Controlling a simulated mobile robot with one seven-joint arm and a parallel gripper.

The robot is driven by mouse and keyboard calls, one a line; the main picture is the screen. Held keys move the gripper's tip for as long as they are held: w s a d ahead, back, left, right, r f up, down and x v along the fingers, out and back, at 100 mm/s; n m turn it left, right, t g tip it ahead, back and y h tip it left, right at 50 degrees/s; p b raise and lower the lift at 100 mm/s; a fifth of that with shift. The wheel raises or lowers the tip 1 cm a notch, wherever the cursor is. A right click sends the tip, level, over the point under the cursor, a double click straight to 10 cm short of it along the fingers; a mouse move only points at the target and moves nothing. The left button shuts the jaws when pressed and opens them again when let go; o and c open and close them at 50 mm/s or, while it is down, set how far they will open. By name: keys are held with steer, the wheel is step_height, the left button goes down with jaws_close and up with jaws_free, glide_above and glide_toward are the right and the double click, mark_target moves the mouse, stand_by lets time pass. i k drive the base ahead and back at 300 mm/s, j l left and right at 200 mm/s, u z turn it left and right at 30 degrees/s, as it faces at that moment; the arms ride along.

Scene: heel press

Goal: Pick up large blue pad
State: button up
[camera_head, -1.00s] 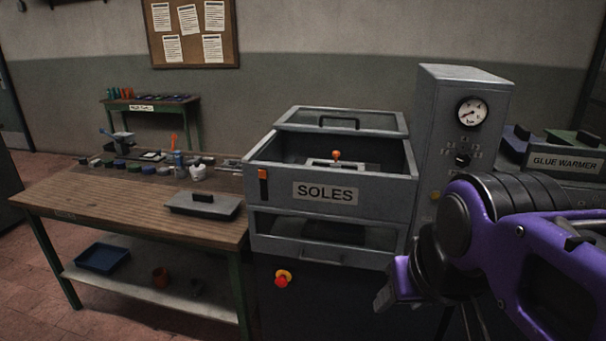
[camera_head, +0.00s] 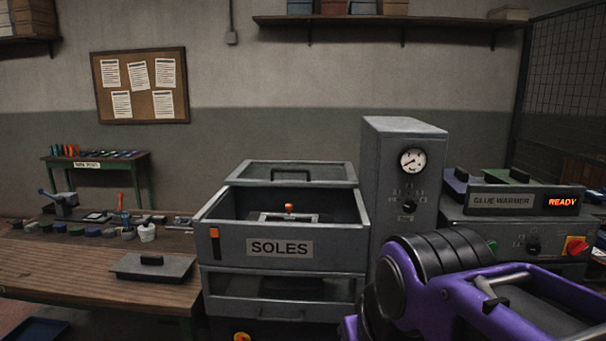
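I cannot pick out the large blue pad with certainty. A row of small blocks in dark blue, green and grey lies along the back of the wooden workbench (camera_head: 60,270) at left, including a dark bluish block (camera_head: 76,230). Flat dark bluish and purple pieces (camera_head: 125,154) also lie on the small green table (camera_head: 136,170) by the back wall. They are too small to tell apart. My purple and black arm fills the lower right, in front of the machines. My gripper's fingertips do not show.
The grey SOLES machine (camera_head: 240,268) stands right of the workbench, its upper box open. A gauge cabinet (camera_head: 390,190) and the glue warmer (camera_head: 480,222), lit READY, stand further right. A grey lidded plate (camera_head: 130,270) lies on the bench. The bench's front left is clear.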

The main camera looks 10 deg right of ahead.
mark_target(456, 181)
steer(key=i+l, duration=0.1)
steer(key=l, duration=1.05)
steer(key=i+l+z, duration=0.1)
steer(key=l, duration=0.45)
steer(key=i+l, duration=0.15)
steer(key=l, duration=0.45)
steer(key=k, duration=0.15)
steer(key=k+j+u, duration=0.1)
steer(key=k, duration=0.25)
steer(key=i+l+z, duration=0.15)
steer(key=i+l, duration=0.4)
steer(key=i+u, duration=0.05)
